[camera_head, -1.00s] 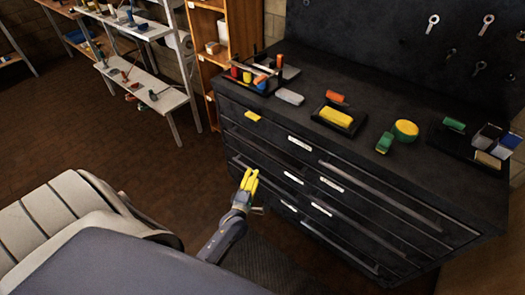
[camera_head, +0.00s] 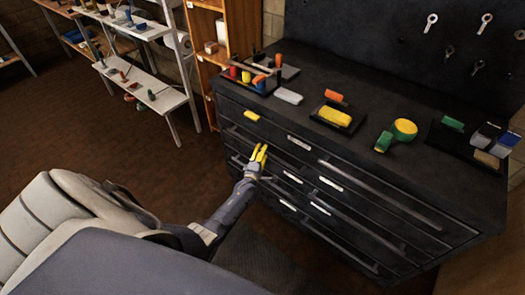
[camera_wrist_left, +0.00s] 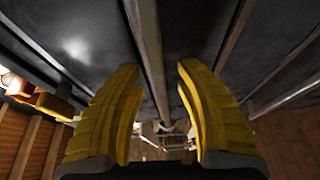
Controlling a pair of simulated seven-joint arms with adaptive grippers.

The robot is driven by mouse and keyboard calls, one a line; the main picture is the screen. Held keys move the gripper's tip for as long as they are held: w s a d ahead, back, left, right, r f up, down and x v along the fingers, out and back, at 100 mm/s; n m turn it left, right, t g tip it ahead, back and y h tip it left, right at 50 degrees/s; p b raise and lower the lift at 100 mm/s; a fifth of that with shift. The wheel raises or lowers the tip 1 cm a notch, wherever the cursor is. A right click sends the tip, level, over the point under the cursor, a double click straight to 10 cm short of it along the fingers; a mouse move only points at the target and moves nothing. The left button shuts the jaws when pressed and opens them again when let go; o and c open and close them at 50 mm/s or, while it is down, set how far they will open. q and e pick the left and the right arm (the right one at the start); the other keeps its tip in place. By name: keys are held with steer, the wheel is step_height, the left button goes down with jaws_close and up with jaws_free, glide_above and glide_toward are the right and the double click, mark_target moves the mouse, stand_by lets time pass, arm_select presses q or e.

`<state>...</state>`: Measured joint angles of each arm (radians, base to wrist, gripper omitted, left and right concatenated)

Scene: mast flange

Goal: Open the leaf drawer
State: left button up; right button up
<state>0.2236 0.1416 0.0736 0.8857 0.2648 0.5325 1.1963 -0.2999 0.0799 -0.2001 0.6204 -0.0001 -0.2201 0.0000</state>
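The dark drawer cabinet (camera_head: 300,170) stands on the right, with several shut drawers carrying long bar handles and pale labels. I cannot read the labels, so which one is the leaf drawer cannot be told. My left gripper (camera_head: 262,152), with yellow fingers, is in front of the upper left drawers, close to their fronts. In the left wrist view the gripper (camera_wrist_left: 156,80) is open and empty, and a long metal bar handle (camera_wrist_left: 148,45) runs lined up between its fingers. Whether the fingers reach around the bar is unclear. My right gripper is not in view.
The cabinet top holds a tray of coloured items (camera_head: 262,76), a yellow block (camera_head: 335,116), a yellow-green round thing (camera_head: 404,129) and a tray at the right (camera_head: 465,145). White shelves (camera_head: 150,90) stand at the left. The brown floor (camera_head: 90,150) is open.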

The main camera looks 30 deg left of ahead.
arm_select(q)
steer(key=shift+w+a, duration=0.15)
steer(key=shift+w, duration=0.35)
steer(key=shift+o, duration=0.3)
jaws_close()
